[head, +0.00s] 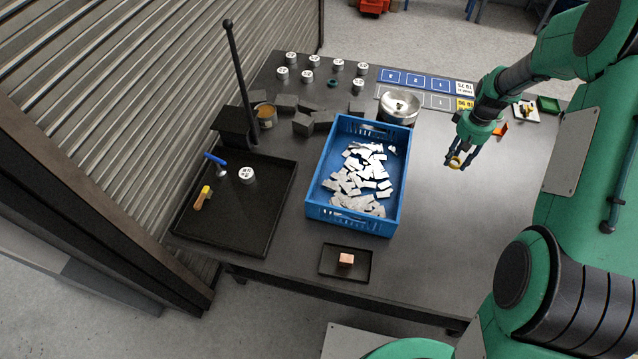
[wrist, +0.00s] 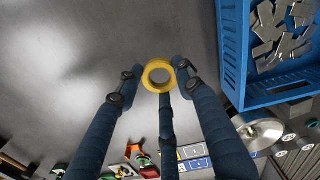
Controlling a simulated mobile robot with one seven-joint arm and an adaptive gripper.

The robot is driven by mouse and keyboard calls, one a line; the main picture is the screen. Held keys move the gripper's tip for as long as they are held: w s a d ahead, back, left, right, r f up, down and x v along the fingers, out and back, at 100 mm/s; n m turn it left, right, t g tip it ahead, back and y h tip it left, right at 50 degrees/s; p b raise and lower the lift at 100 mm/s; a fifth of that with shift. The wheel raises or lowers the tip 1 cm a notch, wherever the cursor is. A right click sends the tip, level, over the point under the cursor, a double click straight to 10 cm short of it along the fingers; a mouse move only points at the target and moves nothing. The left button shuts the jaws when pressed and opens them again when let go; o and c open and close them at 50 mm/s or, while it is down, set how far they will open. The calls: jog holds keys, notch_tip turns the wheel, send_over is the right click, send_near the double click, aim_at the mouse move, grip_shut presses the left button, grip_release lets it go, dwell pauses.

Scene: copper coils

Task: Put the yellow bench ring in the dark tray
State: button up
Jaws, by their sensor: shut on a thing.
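The yellow bench ring (head: 454,163) is held at the fingertips of my gripper (head: 461,157), above the right part of the table. In the wrist view the ring (wrist: 147,74) sits between the fingers of my gripper (wrist: 159,82), its hole facing the camera. A large dark tray (head: 262,229) lies at the table's left, holding a blue-handled tool, a yellow-and-wood tool and a white-topped weight. A smaller dark tray (head: 329,263) lies at the front edge with a copper block (head: 346,260) in it. Neither tray shows in the wrist view.
A blue crate (head: 313,207) of pale metal pieces stands between my gripper and the large tray. A dark post (head: 240,75) rises behind that tray. A silver bowl (head: 400,104), several weights, dark blocks and a can (head: 265,116) stand at the back. The right front table is clear.

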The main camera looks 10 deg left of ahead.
jog(key=s+a+n, duration=0.3)
jog(key=a, duration=1)
jog(key=s+a+n, duration=0.2)
jog(key=a+n, duration=0.1)
jog(key=a, duration=0.9)
jog(key=s+a+n, duration=0.2)
jog(key=s+a, duration=0.4)
jog(key=a, duration=0.3)
jog(key=s+a+n, duration=0.2)
jog(key=s+a, duration=0.4)
jog(key=a, duration=0.4)
jog(key=s+a+n+b, duration=0.1)
jog(key=s+a+n, duration=0.2)
jog(key=s+a, duration=0.55)
jog(key=s+a+n, duration=0.3)
jog(key=s+a, duration=0.3)
jog(key=s, duration=0.6)
notch_tip(320, 180, down, 11)
jog(key=shift+a, duration=0.15)
jog(key=shift+w+a, duration=0.1)
jog(key=w+a, duration=0.3)
jog(key=a, duration=0.1)
jog(key=w+a+f, duration=0.1)
jog(key=w+a, duration=0.2)
jog(key=a, duration=0.1)
jog(key=w+a, duration=0.3)
jog(key=a, duration=0.1)
jog(key=shift+w+a+f, duration=0.15)
jog(key=shift+a+f, duration=0.1)
jog(key=shift+a, duration=0.15)
